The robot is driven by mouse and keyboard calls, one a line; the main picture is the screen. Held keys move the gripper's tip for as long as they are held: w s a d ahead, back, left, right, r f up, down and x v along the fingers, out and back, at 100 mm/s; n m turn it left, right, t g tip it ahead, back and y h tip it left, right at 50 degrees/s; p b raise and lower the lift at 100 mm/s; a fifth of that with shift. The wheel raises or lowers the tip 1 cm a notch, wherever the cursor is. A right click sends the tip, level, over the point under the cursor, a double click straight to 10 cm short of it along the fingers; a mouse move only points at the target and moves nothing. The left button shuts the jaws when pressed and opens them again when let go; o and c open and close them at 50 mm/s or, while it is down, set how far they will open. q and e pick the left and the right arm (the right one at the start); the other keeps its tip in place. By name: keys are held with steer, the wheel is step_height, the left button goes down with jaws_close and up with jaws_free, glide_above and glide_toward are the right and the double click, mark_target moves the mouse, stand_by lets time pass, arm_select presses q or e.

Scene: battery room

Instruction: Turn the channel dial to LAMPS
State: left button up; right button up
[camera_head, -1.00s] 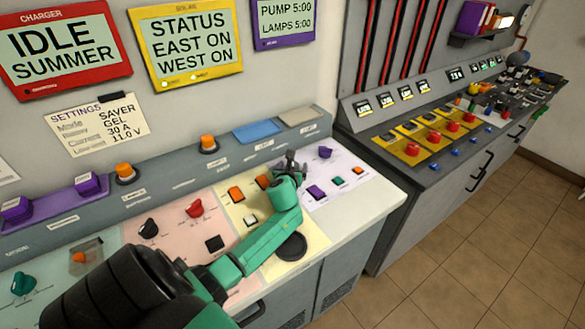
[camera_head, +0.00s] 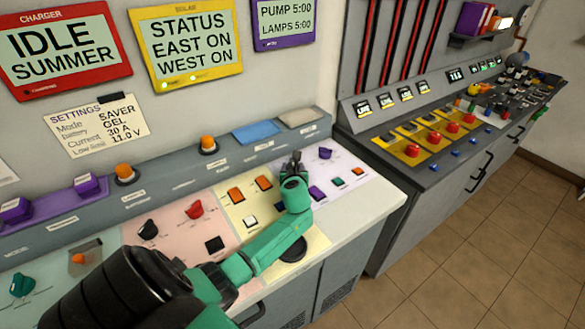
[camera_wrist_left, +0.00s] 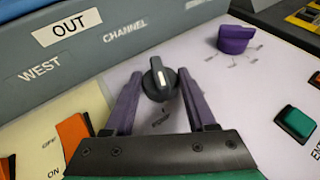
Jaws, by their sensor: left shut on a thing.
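The channel dial (camera_wrist_left: 160,80) is a dark grey knob with a white mark, below the CHANNEL lettering in the left wrist view. The white mark points up and slightly left. A label below the dial is partly hidden and looks like PUMP; I cannot read LAMPS beside the dial. My left gripper (camera_wrist_left: 161,103) is shut on the dial, with one purple finger on each side. In the head view my left gripper (camera_head: 294,163) is over the back of the panel and hides the dial. My right gripper is not in view.
A purple knob (camera_wrist_left: 236,38) stands to the right of the dial, with a green button (camera_wrist_left: 299,122) nearer. Orange switches (camera_wrist_left: 75,140) lie to the left. A purple-framed screen (camera_head: 284,20) reads PUMP 5:00, LAMPS 5:00. A second console (camera_head: 440,130) stands to the right.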

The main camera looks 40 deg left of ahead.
arm_select(q)
steer(key=n+g+y, duration=0.1)
steer(key=n+g+y+b, duration=0.1)
steer(key=shift+w+d+f+n, duration=0.1)
steer(key=shift+w+d+n, duration=0.1)
steer(key=shift+n, duration=0.2)
steer(key=shift+w+n+g+y+b, duration=0.1)
steer(key=shift+n+g+y+b, duration=0.6)
steer(key=shift+n+g, duration=0.25)
steer(key=n+g+b, duration=0.1)
steer(key=g+b, duration=0.1)
steer(key=b, duration=0.1)
steer(key=n+g+b, duration=0.2)
steer(key=b, duration=0.1)
steer(key=n+g+y+b, duration=0.1)
steer(key=n+g+b, duration=0.1)
steer(key=b, duration=0.1)
steer(key=shift+w+d+f, duration=0.1)
steer(key=shift+w+f, duration=0.1)
steer(key=shift+w, duration=0.05)
steer(key=shift+r+n+g+b, duration=0.35)
steer(key=shift+g+b, duration=0.2)
steer(key=shift+b, duration=0.55)
steer(key=o, duration=1.4)
steer(key=shift+c, duration=0.2)
